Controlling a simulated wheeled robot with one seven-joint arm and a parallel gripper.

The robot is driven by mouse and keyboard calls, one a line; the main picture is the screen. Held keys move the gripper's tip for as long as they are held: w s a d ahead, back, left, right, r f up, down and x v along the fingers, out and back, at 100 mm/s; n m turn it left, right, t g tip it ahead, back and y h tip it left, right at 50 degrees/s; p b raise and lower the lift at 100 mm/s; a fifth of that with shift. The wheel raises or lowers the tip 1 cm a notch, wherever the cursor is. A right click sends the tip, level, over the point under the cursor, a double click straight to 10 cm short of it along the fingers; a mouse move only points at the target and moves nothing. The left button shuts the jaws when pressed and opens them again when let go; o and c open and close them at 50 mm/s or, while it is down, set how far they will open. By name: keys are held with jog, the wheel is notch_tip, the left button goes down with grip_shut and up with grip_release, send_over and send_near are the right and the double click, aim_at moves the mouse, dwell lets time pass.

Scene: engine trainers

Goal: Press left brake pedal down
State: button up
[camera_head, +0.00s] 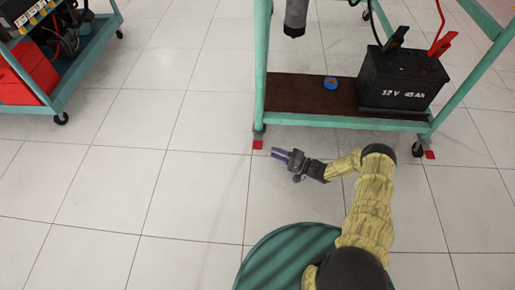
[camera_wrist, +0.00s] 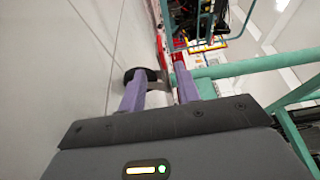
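I cannot make out a brake pedal in either view. My gripper (camera_head: 278,154) is low over the tiled floor, just in front of the left front corner of a teal cart (camera_head: 345,121). It points left in the head view. In the wrist view its two purple fingers (camera_wrist: 158,74) stand apart with nothing held between them. A black caster wheel (camera_wrist: 140,74) and its metal bracket show just beyond the fingertips, beside a teal frame bar (camera_wrist: 235,68). I cannot tell whether the fingers touch any of these.
A black battery (camera_head: 402,80) and a blue ring (camera_head: 331,83) sit on the cart's brown lower shelf (camera_head: 295,92). A grey cylindrical part (camera_head: 295,18) hangs above the shelf. Another teal cart (camera_head: 80,72) with red boxes (camera_head: 30,75) stands at upper left. The floor between is clear.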

aim_at(258, 145)
jog(key=b+x, duration=0.4)
jog(key=x, duration=0.4)
jog(key=shift+a+f, duration=0.15)
jog(key=shift+a, duration=0.1)
jog(key=shift+w+a, duration=0.25)
jog(key=shift+a, duration=0.1)
jog(key=shift+c, duration=0.4)
grip_shut()
